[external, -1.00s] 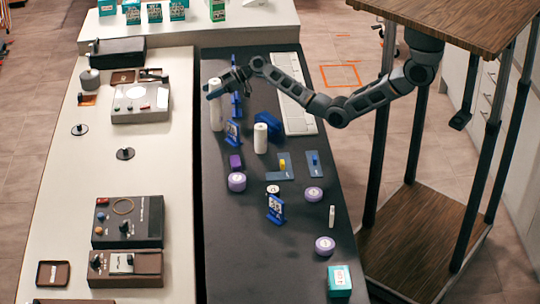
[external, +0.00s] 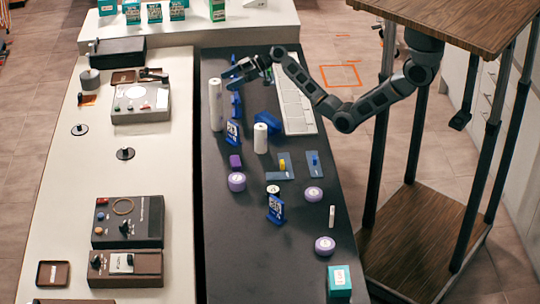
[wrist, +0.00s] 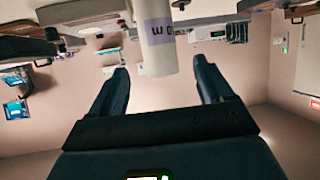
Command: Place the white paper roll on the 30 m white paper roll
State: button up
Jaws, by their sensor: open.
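A tall white paper-roll column (external: 215,106) stands upright at the left edge of the dark table. It is nearly twice as tall as the other white roll (external: 260,138) to its right; the external view is too small to show a joint between two rolls. The wrist view, upside down, shows a white roll (wrist: 157,62) with a lilac label bearing an "m", ahead of my fingers. My gripper (external: 231,78) is open and empty, just right of the column's top and apart from it. It also shows in the wrist view (wrist: 162,85).
A blue stand (external: 236,100) is close right of the column, with another blue stand (external: 232,132) in front. A blue object (external: 267,121) and a white keyboard-like panel (external: 294,104) lie further right. The front left of the dark table is clear.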

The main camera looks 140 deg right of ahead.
jog(key=v, duration=0.3)
jog(key=shift+s+a+r, duration=0.1)
jog(key=shift+s+a, duration=0.05)
jog(key=shift+s, duration=0.05)
